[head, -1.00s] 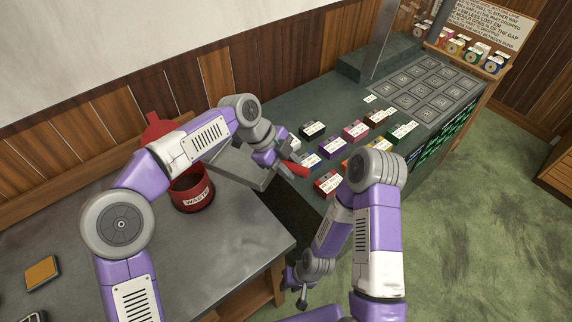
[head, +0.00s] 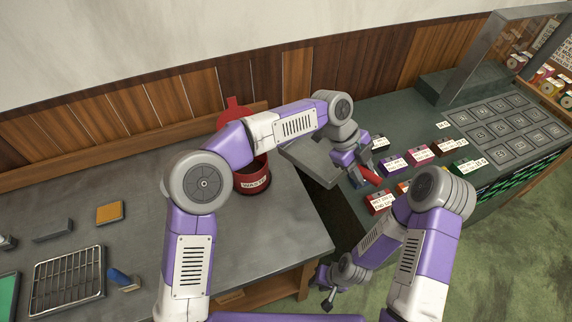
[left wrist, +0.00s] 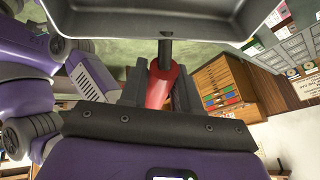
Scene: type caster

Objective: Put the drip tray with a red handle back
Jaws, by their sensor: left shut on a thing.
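The drip tray (head: 312,164) is a shallow grey pan, held in the air beside the red waste bin, near the gap between the two counters. Its red handle (head: 370,176) points right. My left gripper (head: 358,166) is shut on the red handle. In the left wrist view the handle (left wrist: 158,92) lies between the two dark fingers (left wrist: 158,80), and the empty-looking tray (left wrist: 160,20) extends beyond them. My right gripper (head: 328,300) hangs low by the bench's right end, apart from the tray. Its fingers are too small to read.
A red waste bin (head: 252,180) stands on the grey workbench (head: 270,240). A wire rack (head: 68,282), blue-handled brush (head: 122,278), orange pad (head: 110,212) and dark block (head: 53,230) lie at left. Several labelled boxes (head: 420,153) sit on the right counter. The bench middle is clear.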

